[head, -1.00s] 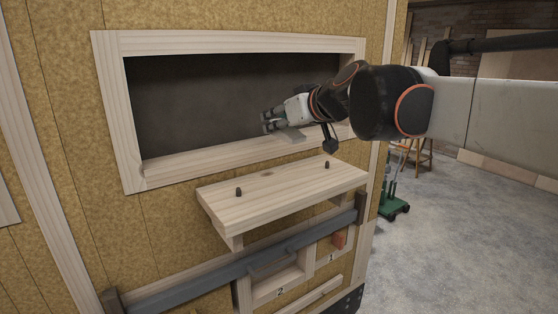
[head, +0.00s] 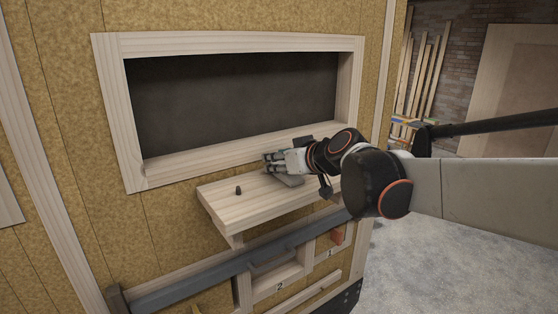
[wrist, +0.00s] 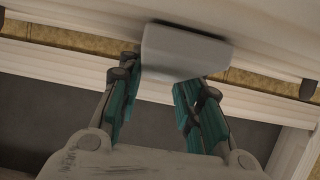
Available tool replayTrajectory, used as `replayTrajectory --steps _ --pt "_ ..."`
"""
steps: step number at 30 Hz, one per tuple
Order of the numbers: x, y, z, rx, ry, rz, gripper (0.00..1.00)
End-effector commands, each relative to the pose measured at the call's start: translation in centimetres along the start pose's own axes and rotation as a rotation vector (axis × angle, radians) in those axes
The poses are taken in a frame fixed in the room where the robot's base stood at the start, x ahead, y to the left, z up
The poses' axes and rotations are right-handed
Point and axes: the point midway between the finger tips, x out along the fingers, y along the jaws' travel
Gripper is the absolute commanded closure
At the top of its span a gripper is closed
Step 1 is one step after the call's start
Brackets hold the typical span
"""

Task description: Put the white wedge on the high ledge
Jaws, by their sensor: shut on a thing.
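The white wedge (head: 290,181), greyish in this light, is in my gripper (head: 270,162) just over the wooden ledge (head: 232,211) below the wall opening. In the wrist view the wedge (wrist: 185,52) sits at the fingertips of my gripper (wrist: 160,82), which is shut on it. The ledge (wrist: 270,30) spans the top of that view behind the wedge. I cannot tell whether the wedge touches the ledge. One dark peg (head: 238,190) stands on the ledge's left part; my gripper and wrist hide the right part in the head view.
A framed dark recess (head: 220,100) with a wooden sill (head: 215,158) lies behind the ledge. Below are a grey rail with a handle (head: 270,259) and numbered compartments (head: 280,275), one holding an orange piece (head: 337,237). The ledge's left part is clear except for the peg.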

Motion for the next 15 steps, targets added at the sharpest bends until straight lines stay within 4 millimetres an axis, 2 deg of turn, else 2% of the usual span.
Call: replayTrajectory --steps 5,6,8,15 --pt "0.12 0.00 0.30 0.000 0.000 0.000 0.91" --pt "0.10 0.00 0.24 0.000 0.000 0.000 0.61" --pt "0.08 0.00 0.21 0.000 0.000 0.000 0.47" --pt "0.07 0.00 0.19 0.000 0.000 0.000 0.47"
